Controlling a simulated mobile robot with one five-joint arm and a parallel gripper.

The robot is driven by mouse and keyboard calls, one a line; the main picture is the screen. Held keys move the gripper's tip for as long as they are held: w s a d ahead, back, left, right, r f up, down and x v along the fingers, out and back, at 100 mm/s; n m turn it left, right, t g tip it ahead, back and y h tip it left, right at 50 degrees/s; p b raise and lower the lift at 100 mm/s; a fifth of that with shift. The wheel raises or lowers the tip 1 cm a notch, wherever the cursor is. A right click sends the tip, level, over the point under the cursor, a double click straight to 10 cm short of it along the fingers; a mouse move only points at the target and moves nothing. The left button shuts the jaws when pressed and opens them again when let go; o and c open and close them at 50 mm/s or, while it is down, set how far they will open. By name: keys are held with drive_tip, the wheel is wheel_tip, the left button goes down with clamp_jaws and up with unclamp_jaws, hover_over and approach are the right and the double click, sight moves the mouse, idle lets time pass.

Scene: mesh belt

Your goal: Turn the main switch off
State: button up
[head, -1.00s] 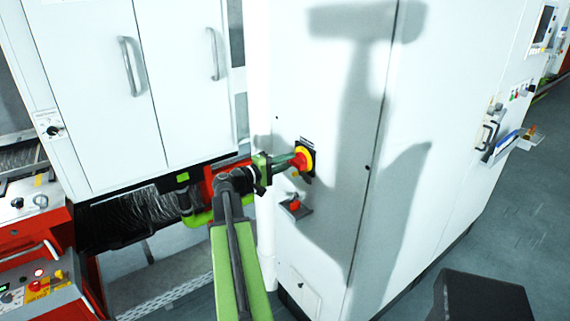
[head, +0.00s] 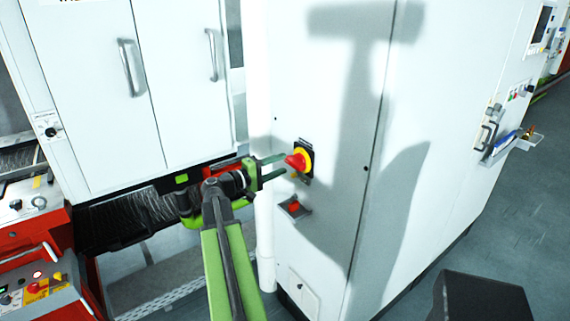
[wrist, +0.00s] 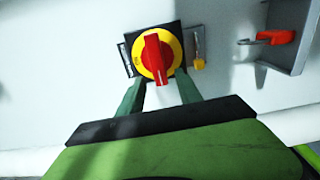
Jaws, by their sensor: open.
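The main switch (head: 298,161) is a red knob on a yellow disc with a black square plate, on the white cabinet's face. In the wrist view, the red knob (wrist: 153,56) has its grip bar roughly upright. My gripper (head: 284,165) is open and empty just in front of the switch, its green fingers apart. In the wrist view, the fingertips (wrist: 158,86) lie below the disc, one to each side of the knob's line. They appear clear of the knob.
A small yellow padlock-like piece (wrist: 199,62) hangs right of the switch plate. A bracket (wrist: 294,60) with a red item (head: 294,206) sits below the switch in the head view. A white pipe (head: 265,240) runs beside the cabinet. Open floor (head: 500,225) lies right.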

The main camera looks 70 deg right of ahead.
drive_tip(key=v, duration=1.4)
drive_tip(key=shift+a, duration=0.1)
drive_tip(key=w+a+f+n+t+y, duration=0.15)
drive_tip(key=w+a+f+t, duration=0.25)
drive_tip(key=w+a, duration=0.55)
drive_tip(key=w+a+f+n+t, duration=0.3)
drive_tip(key=w+a+f, duration=0.2)
drive_tip(key=w+a, duration=0.4)
drive_tip(key=a+f+t+y, duration=0.1)
drive_tip(key=a+f+y, duration=0.3)
drive_tip(key=a, duration=0.8)
drive_tip(key=a+f+n+t+y, duration=0.1)
drive_tip(key=a+f+y, duration=0.4)
drive_tip(key=a, duration=0.7)
drive_tip(key=w+a+f+n+y, duration=0.1)
drive_tip(key=a+f+y, duration=0.3)
drive_tip(key=a, duration=0.8)
wheel_tip(320, 180, down, 2)
drive_tip(key=shift+t, duration=0.4)
